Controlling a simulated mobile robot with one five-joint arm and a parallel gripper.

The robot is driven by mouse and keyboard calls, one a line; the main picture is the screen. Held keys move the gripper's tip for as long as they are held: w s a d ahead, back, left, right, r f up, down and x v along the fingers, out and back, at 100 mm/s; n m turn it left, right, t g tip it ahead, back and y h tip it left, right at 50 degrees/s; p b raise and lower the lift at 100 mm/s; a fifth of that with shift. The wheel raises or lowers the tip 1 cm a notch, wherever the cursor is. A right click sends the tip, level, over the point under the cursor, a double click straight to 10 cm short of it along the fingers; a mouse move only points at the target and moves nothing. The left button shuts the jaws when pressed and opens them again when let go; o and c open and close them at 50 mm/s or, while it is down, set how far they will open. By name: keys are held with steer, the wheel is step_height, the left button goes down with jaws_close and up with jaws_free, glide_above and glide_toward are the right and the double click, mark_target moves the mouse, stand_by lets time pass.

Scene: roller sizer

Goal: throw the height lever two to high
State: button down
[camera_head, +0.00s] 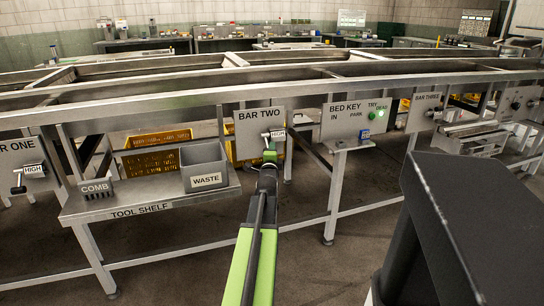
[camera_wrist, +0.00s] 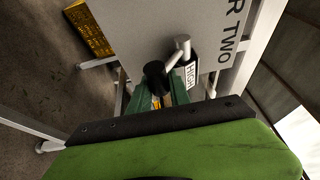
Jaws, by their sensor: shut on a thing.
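The BAR TWO panel (camera_head: 258,122) is a grey plate on the frame, with a small lever (camera_head: 266,135) and a white HIGH label (camera_head: 278,134) to the right of its upper end. In the wrist view, the lever (camera_wrist: 178,51) is a bent grey metal arm with a black knob (camera_wrist: 155,72), and the HIGH label (camera_wrist: 191,74) is beside it. The lever's knob end points down and slightly right on the panel, away from the title. My gripper (camera_head: 269,155) has green fingers and is shut on the knob; the fingers (camera_wrist: 168,93) partly hide the contact.
To the left are a tool shelf (camera_head: 140,209) with a grey WASTE bin (camera_head: 205,167) and a COMB holder (camera_head: 97,191). To the right are the BED KEY panel (camera_head: 352,117) and BAR THREE panel (camera_head: 424,107). Yellow crates (camera_head: 155,160) stand behind the frame.

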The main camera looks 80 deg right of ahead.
steer(key=shift+d+r, duration=0.1)
stand_by(0.3)
steer(key=c, duration=1.2)
jaws_free()
steer(key=shift+c, duration=0.2)
